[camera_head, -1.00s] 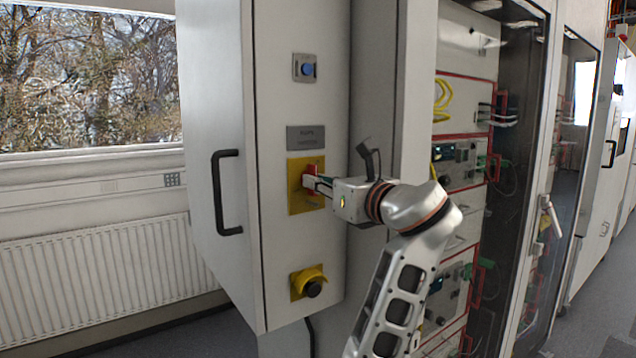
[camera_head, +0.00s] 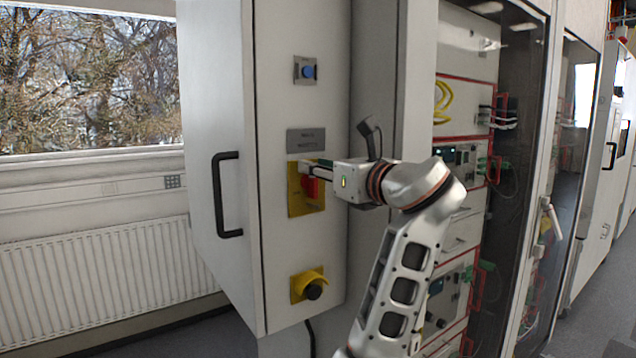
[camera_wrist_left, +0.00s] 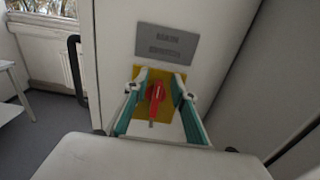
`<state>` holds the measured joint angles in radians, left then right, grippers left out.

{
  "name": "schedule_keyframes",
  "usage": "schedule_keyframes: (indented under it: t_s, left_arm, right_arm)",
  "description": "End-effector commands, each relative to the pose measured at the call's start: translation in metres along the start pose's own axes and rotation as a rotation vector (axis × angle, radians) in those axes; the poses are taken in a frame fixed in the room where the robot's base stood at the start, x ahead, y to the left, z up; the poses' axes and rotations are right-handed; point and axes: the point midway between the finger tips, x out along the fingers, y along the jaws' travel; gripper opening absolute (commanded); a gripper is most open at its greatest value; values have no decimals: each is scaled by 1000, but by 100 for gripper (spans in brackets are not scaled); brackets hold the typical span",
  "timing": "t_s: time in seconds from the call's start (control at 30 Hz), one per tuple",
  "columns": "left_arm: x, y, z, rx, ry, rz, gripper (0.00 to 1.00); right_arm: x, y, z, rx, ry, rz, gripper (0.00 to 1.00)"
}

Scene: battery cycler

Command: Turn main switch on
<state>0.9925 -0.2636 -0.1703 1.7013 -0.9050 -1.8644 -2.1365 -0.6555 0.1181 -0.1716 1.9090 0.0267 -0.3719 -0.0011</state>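The main switch is a red rotary knob (camera_head: 311,187) on a yellow plate (camera_head: 297,207) on the cabinet's front panel. In the left wrist view the knob (camera_wrist_left: 156,93) shows a red handle standing nearly upright in the picture. My left gripper (camera_head: 310,168) is at the upper part of the plate, its fingers pointing at the panel. In the left wrist view its two fingers (camera_wrist_left: 160,76) are apart, one on each side of the knob, with nothing held between them. Whether a finger touches the knob or plate cannot be told. My right gripper is not in view.
A grey label (camera_head: 306,140) sits above the switch and a blue button (camera_head: 308,71) higher up. A black door handle (camera_head: 226,194) sticks out at left. An open cabinet bay with equipment lies to the right.

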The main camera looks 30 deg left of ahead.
Motion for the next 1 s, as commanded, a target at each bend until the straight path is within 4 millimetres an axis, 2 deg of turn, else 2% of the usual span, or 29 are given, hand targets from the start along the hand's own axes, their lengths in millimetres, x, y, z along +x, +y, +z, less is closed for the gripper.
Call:
schedule_keyframes:
  t_s: [0.03, 0.2, 0.4, 1.0]
  left_arm:
    - [0, 0, 12, -4, 0, 0, 26]
    - [0, 1, 41, -2, -1, 0, 26]
    - [1, 1, 61, 0, 1, 1, 26]
    - [1, 1, 64, 1, 1, 1, 26]
  right_arm:
    - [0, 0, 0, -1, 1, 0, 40]
    - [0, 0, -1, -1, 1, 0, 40]
    - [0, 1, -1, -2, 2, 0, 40]
    - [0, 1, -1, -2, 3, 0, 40]
